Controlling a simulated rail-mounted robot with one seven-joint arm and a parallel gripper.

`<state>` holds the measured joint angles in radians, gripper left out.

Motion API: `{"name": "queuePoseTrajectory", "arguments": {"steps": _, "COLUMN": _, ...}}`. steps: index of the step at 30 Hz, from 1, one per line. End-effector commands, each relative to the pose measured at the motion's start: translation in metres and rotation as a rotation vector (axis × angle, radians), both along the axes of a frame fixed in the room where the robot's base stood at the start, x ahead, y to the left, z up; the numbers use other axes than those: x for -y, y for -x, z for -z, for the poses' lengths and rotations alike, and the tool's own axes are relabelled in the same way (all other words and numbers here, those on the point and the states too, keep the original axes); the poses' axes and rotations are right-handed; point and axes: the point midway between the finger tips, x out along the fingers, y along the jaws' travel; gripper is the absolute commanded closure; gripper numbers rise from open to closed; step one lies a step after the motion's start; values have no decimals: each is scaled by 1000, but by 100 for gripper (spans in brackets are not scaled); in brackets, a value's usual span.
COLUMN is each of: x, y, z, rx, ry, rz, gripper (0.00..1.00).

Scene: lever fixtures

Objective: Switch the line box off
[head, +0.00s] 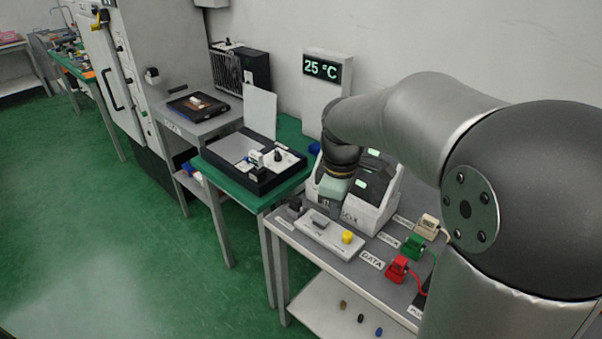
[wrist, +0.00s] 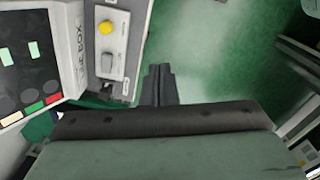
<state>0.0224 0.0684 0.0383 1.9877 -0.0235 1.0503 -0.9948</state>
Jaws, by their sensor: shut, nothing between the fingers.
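The line box is a white console (head: 366,217) with a dark sloped panel and green lit displays; in the wrist view its "BOX" lettering (wrist: 80,45) shows in part. Along its front is a light plate (head: 331,239) with a grey rocker-like block (head: 319,222) and a yellow knob (head: 347,237). In the wrist view the grey block (wrist: 107,63) and yellow knob (wrist: 107,27) lie left of my fingers. My gripper (wrist: 160,72) is shut and empty, just beyond the plate's end and apart from the block. My wrist hides part of the console in the head view.
Red (head: 397,268), green (head: 414,246) and beige (head: 428,226) plugs with cables stand on the same bench, right of the plate. A black tray device (head: 268,180) sits on the green-topped table to the left. Open green floor lies in front of the benches.

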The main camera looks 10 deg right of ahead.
Motion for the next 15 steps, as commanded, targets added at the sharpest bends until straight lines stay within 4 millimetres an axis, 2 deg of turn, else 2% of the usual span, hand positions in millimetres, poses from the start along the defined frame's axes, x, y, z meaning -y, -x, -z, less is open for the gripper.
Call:
{"name": "queuePoseTrajectory", "arguments": {"steps": 1, "x": 0, "y": -27, "z": 6, "rx": -9, "ry": 4, "rz": -119, "gripper": 100}}
{"name": "queuePoseTrajectory", "arguments": {"steps": 6, "x": 0, "y": -105, "z": 23, "rx": -30, "ry": 10, "rz": -567, "gripper": 100}}
{"name": "queuePoseTrajectory", "arguments": {"steps": 9, "x": 1, "y": -142, "z": 38, "rx": -37, "ry": 10, "rz": -799, "gripper": 100}}
{"name": "queuePoseTrajectory", "arguments": {"steps": 12, "x": 2, "y": -171, "z": 52, "rx": -40, "ry": 8, "rz": -989, "gripper": 100}}
{"name": "queuePoseTrajectory", "arguments": {"steps": 15, "x": 3, "y": -190, "z": 63, "rx": -42, "ry": 7, "rz": -1125, "gripper": 100}}
